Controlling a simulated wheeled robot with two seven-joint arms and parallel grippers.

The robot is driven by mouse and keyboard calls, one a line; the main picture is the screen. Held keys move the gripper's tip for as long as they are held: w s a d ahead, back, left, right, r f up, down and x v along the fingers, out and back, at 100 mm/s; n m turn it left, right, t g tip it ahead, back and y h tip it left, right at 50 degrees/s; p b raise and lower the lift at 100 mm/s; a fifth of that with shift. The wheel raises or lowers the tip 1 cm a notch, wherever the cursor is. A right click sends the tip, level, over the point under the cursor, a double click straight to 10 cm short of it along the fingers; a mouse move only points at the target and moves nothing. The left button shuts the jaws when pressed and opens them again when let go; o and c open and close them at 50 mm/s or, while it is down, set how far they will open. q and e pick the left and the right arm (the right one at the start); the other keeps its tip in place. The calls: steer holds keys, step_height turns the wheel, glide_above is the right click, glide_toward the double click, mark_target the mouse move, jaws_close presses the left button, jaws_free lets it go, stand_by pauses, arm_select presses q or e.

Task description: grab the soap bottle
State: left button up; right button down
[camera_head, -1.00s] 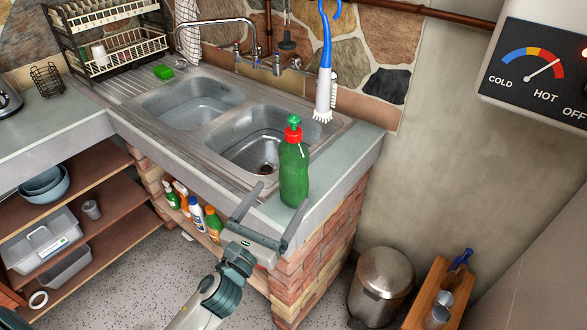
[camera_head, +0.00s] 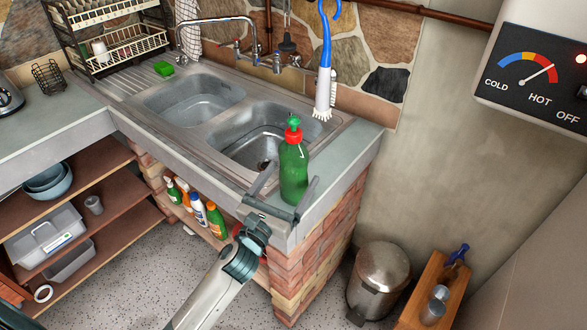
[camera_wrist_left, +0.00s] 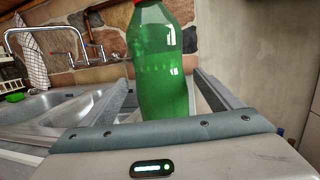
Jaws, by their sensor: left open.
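The green soap bottle (camera_head: 293,172) with a red collar and green cap stands upright on the counter at the right front corner of the sink. My left gripper (camera_head: 290,182) is open, with one finger on each side of the bottle's lower body. In the left wrist view the bottle (camera_wrist_left: 164,65) stands between the two spread fingers (camera_wrist_left: 165,92), with visible gaps to them; its top is cut off. My right gripper is not in view.
The double sink (camera_head: 262,135) lies left of the bottle, with a faucet (camera_head: 255,50) behind. A blue-handled brush (camera_head: 325,70) hangs behind the bottle. Several other bottles (camera_head: 197,210) stand on a shelf below. A metal bin (camera_head: 380,280) stands on the floor at right.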

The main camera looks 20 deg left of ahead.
mark_target(289, 168)
arm_select(q)
steer(key=shift+x, duration=1.1)
steer(key=shift+r, duration=0.1)
steer(key=c, duration=1.5)
steer(key=shift+r, duration=0.3)
steer(key=shift+r, duration=1.7)
steer(key=shift+s+d+r+b, duration=0.15)
steer(key=shift+s+d+r, duration=1.05)
steer(key=shift+s, duration=0.25)
steer(key=shift+s+d+r+b, duration=0.15)
steer(key=shift+s+d+r, duration=1)
steer(key=shift+s, duration=0.3)
steer(key=shift+s+d+r+b, duration=0.15)
steer(key=shift+s+d+r, duration=0.9)
steer(key=shift+s+d, duration=0.3)
steer(key=shift+s+r, duration=0.1)
steer(key=shift+s, duration=0.15)
